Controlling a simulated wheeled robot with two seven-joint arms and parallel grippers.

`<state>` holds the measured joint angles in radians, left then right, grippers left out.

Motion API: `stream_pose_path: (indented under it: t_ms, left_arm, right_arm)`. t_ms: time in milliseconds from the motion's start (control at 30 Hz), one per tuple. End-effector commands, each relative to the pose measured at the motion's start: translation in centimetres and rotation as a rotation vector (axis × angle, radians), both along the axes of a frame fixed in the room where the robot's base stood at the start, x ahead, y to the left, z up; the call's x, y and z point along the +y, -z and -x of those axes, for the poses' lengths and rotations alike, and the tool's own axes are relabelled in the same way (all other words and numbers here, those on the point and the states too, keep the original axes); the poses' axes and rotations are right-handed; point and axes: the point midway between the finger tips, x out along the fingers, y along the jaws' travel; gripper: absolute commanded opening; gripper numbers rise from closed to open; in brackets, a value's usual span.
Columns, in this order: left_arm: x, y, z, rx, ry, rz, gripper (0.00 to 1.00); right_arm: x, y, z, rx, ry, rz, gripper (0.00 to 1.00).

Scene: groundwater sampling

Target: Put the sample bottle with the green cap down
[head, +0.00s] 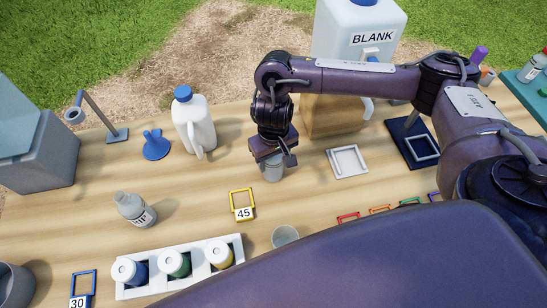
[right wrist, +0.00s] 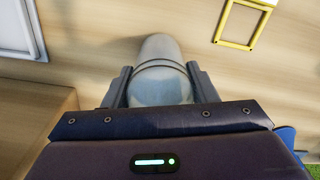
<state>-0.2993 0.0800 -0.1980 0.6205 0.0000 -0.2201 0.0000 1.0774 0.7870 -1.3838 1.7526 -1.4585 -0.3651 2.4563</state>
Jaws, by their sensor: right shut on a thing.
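My right gripper (head: 272,152) is shut on a clear grey sample bottle (head: 272,170) and points down over the middle of the table. The bottle's lower part shows below the gripper; its cap is hidden, so I cannot see its colour. In the right wrist view the bottle (right wrist: 160,85) sits between the two fingers. I cannot tell whether its base touches the table (head: 310,205). My left gripper is not in view.
A yellow frame tagged 45 (head: 242,204) lies near the bottle, with a white square tray (head: 347,161) to its right. A white rack (head: 236,246) of several bottles, a clear cup (head: 285,236), a white jug (head: 196,125) and a cardboard box (head: 335,118) stand around. Bare wood lies between.

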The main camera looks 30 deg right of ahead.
Motion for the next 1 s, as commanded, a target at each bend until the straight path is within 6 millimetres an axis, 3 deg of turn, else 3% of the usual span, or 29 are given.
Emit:
stream_pose_path:
  t_ms: [67,100,233,600,1000]
  left_arm:
    - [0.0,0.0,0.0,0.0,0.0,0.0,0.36]
    - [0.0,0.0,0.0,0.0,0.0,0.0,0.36]
    - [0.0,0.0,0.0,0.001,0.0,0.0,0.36]
    - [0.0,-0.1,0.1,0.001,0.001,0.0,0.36]
    - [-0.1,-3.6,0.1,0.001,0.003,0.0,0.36]
  right_arm:
    - [0.0,0.3,0.0,0.001,0.0,0.0,0.3]
    - [0.0,0.2,0.0,0.0,0.0,0.0,0.56]
    - [0.0,0.2,0.0,0.0,0.0,0.0,0.73]
    - [0.0,-0.4,-0.1,-0.002,0.0,0.0,0.74]
    - [0.0,-8.5,-0.2,-0.006,-0.003,0.003,0.74]
